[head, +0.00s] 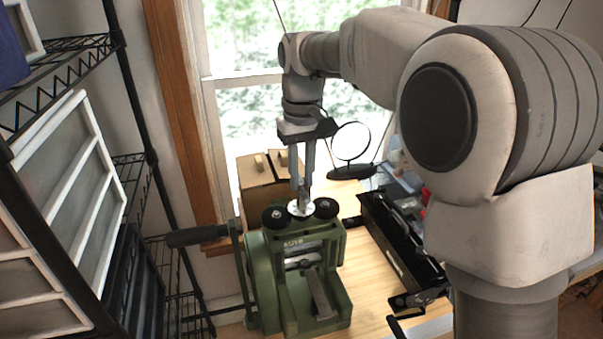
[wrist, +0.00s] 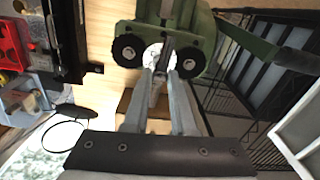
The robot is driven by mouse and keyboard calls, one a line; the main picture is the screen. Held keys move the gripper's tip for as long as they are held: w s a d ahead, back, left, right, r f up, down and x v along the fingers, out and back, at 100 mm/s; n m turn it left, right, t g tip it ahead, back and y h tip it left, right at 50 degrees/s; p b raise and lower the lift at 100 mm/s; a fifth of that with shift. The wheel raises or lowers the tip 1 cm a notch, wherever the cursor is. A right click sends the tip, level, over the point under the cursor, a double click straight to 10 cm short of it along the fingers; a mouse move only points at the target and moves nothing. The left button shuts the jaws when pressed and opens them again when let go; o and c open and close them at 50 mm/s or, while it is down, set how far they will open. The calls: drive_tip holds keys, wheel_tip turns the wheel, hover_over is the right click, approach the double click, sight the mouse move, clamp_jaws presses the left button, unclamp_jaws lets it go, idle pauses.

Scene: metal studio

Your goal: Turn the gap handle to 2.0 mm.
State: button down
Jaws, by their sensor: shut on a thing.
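The green rolling mill (head: 335,294) stands on the wooden bench, with two black round knobs (head: 274,217) on top. It also shows at the top of the wrist view (wrist: 195,22). A round white dial (head: 300,209) sits between the knobs; its marks are too small to read. The grey gap handle (wrist: 163,72) rises over the dial. My gripper (head: 302,192) points down above the mill, its fingertips shut on the gap handle, as the wrist view (wrist: 161,76) also shows. The fingers hide part of the handle and dial, and I cannot tell its angle exactly.
A crank with a black grip (head: 195,236) sticks out left of the mill. A cardboard box (head: 262,178) stands behind it. A black tool rack (head: 398,240) lies to the right. Wire shelves (head: 140,190) stand at the left. Some bench beside the rack is bare.

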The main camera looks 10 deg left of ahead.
drive_tip(key=m+p, duration=0.2)
drive_tip(key=m, duration=0.3)
drive_tip(key=shift+r+m, duration=0.15)
drive_tip(key=shift+m, duration=0.15)
drive_tip(key=m+p, duration=0.1)
drive_tip(key=m, duration=0.5)
drive_tip(key=shift+p, duration=0.35)
drive_tip(key=c, duration=0.7)
unclamp_jaws()
wheel_tip(320, 180, up, 17)
drive_tip(key=shift+r+p, duration=0.1)
drive_tip(key=shift+p, duration=0.4)
